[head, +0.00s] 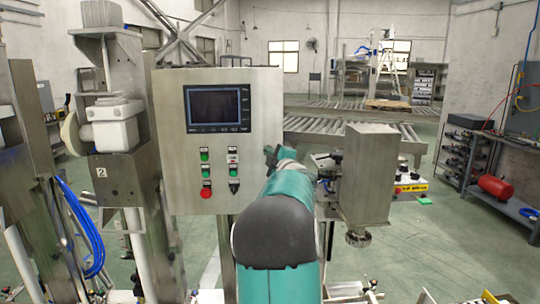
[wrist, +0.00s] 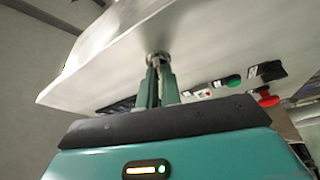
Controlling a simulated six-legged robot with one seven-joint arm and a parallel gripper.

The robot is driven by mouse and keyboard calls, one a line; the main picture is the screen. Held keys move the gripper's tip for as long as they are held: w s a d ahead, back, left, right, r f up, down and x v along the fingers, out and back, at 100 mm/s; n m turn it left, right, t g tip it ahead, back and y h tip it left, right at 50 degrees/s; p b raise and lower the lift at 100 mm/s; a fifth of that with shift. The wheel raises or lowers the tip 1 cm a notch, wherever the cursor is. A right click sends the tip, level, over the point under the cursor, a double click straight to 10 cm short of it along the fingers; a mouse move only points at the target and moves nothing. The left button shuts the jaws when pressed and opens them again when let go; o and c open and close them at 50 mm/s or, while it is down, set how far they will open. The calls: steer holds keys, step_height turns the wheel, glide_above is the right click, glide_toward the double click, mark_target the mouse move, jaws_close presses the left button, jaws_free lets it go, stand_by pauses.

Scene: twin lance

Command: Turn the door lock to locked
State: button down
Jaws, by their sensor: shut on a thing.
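The steel control cabinet (head: 262,110) stands ahead of me, with a dark screen and buttons on its front. In the wrist view its front panel (wrist: 215,45) spans the picture. The door lock (wrist: 158,58) is a small round metal piece on that panel. My gripper (wrist: 159,70) reaches up to the lock, its two narrow green fingers close together and shut on it. The fingers cover part of the lock, so its turned position cannot be read. In the head view my own teal arm hides the lock and the fingertips.
A red button (head: 206,193), green buttons and a black switch (head: 234,187) sit on the cabinet front left of my arm. A steel box on a post (head: 368,175) stands close on the right. Machine columns with blue hoses (head: 85,225) stand at left.

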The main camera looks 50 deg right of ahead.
steer(key=shift+r+n+g+y, duration=0.15)
steer(key=shift+n+g+y, duration=0.35)
steer(key=shift+n, duration=1.4)
steer(key=c, duration=1.6)
jaws_free()
steer(key=shift+w, duration=0.1)
steer(key=v, duration=1.3)
steer(key=shift+s+a, duration=0.25)
steer(key=shift+s, duration=0.1)
